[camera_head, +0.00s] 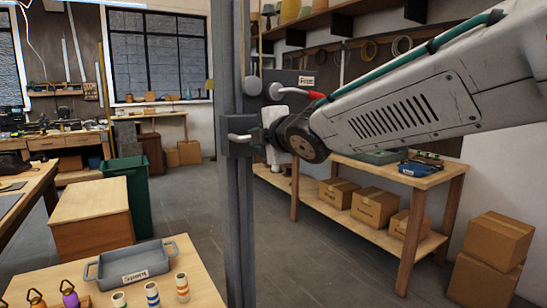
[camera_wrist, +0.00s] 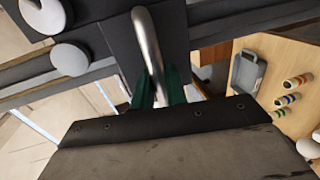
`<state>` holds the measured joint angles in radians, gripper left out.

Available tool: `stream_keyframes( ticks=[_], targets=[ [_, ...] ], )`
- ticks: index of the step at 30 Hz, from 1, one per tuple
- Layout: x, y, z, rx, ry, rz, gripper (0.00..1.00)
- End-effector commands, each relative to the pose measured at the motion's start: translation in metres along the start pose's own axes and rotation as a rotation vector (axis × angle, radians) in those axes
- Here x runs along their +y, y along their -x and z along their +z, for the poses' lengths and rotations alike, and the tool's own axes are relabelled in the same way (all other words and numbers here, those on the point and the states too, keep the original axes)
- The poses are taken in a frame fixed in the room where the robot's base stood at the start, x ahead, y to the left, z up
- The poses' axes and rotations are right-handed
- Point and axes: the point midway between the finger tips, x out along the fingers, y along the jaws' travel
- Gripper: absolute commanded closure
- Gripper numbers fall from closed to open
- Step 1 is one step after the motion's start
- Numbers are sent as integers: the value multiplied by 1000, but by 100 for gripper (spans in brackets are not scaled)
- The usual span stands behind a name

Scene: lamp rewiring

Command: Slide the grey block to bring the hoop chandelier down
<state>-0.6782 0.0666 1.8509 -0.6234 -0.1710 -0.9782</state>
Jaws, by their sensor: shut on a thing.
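The grey block (camera_head: 236,150) sits on a tall grey upright post (camera_head: 236,230) in the head view. A bent metal handle (camera_head: 239,137) sticks out of it. In the wrist view the dark face of the block (camera_wrist: 112,45) and the handle (camera_wrist: 150,45) show close up. My gripper (camera_head: 268,136) is at the block, at the end of my arm coming from the right. In the wrist view its green fingers (camera_wrist: 158,88) are shut on the handle, one on each side. The hoop chandelier is not clearly in view.
Two round pale knobs (camera_head: 251,86) (camera_head: 276,91) are above the block. A grey tray (camera_head: 135,265) and several striped cylinders (camera_head: 152,296) stand on the front-left table. A green bin (camera_head: 128,185) is behind it. A workbench with cardboard boxes (camera_head: 375,208) stands at right.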

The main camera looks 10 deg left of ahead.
Motion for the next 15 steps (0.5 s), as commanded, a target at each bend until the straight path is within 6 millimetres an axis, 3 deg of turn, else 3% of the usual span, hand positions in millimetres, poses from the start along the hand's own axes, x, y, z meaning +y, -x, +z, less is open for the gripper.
stream_keyframes(
  ticks=[6, 15],
  targets=[
    [10, 4, -15, 13, 3, -1, 100],
    [14, 3, -19, 17, 3, 5, 100]
  ],
)
